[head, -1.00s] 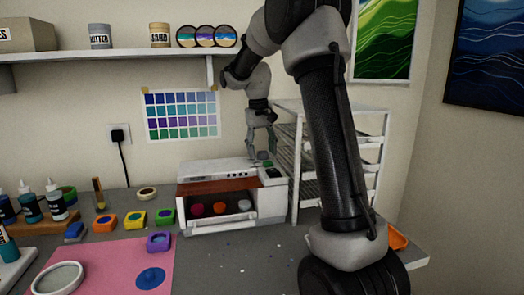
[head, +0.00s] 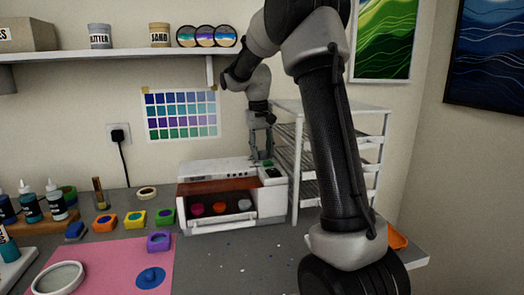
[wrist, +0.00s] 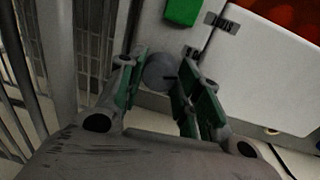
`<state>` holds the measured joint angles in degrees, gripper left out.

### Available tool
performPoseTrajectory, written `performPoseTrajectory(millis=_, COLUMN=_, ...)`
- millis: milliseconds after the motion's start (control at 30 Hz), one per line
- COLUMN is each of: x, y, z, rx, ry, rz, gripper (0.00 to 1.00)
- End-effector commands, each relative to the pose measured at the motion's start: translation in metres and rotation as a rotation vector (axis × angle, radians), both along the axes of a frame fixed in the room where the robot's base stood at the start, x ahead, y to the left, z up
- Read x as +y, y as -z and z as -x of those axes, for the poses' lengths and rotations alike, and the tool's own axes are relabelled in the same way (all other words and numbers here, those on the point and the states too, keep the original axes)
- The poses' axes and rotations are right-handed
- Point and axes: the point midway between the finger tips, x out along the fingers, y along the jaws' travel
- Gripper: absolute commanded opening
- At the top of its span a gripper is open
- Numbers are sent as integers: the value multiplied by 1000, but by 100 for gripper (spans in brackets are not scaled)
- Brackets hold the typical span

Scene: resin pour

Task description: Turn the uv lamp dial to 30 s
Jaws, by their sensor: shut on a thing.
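The UV lamp (head: 232,215) is a white box with a dark red window, standing on the bench against the wall. Its round grey dial (wrist: 160,72) sits on the top right part of the lamp and shows between my fingers in the wrist view. My gripper (head: 261,157) points down at the lamp's right rear top. In the wrist view my gripper (wrist: 158,80) is shut on the dial, a green-padded finger on each side. The dial's markings and pointer cannot be read. In the head view the dial is hard to make out.
A green button-like block (wrist: 183,10) lies close to the dial on the lamp top. A white wire rack (head: 294,190) stands right beside the lamp. Coloured moulds (head: 135,219) and a pink mat (head: 110,265) lie to the left. A shelf (head: 120,54) runs above.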

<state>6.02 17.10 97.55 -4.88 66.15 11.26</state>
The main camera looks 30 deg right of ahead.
Motion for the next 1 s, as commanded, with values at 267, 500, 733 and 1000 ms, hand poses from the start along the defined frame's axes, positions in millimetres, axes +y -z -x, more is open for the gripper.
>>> performPoseTrajectory(millis=267, x=0, y=0, z=0, rx=1, ry=190, rz=0, gripper=10)
performPoseTrajectory(millis=500, x=-1, y=0, z=-1, rx=0, ry=416, rz=0, gripper=10)
performPoseTrajectory(millis=733, x=-2, y=0, z=-1, rx=0, ry=637, rz=0, gripper=10)
performPoseTrajectory(millis=1000, x=-3, y=0, z=0, rx=0, ry=871, rz=-1, gripper=10)
